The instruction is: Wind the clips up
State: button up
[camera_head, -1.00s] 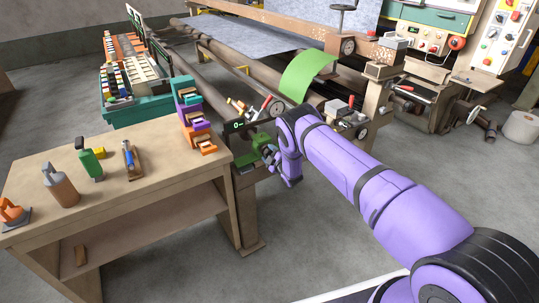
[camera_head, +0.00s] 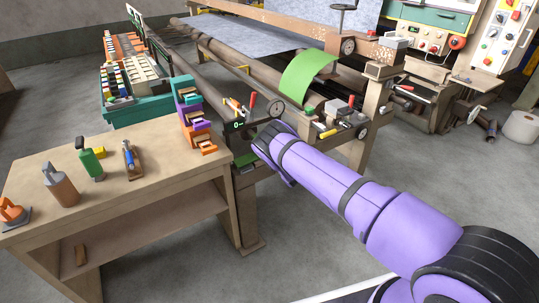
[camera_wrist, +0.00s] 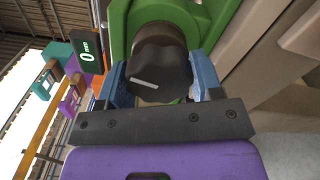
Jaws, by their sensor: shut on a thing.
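In the wrist view, a dark round knob (camera_wrist: 159,62) with a white mark stands out from a green housing (camera_wrist: 120,30). My gripper (camera_wrist: 160,82) is shut on the knob, with one blue finger on each side. A small black display (camera_wrist: 86,57) beside it reads 0. The display also shows in the head view (camera_head: 239,125) at the near end of the machine. In the head view the knob and my fingers are hidden behind my purple arm. I cannot tell which parts are the clips.
A stack of orange, purple and teal bracket-like blocks (camera_head: 195,118) stands at the corner of the wooden bench (camera_head: 110,190). Several hand tools stand on the bench. A red-handled lever (camera_head: 252,102) and a green felt strip (camera_head: 308,75) are close to my arm.

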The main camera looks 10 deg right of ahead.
jog(key=shift+f+n, duration=0.1)
jog(key=shift+n, duration=1.5)
jog(key=o, duration=0.9)
jog(key=v, duration=1)
jog(key=shift+s+d, duration=0.1)
jog(key=shift+s, duration=0.3)
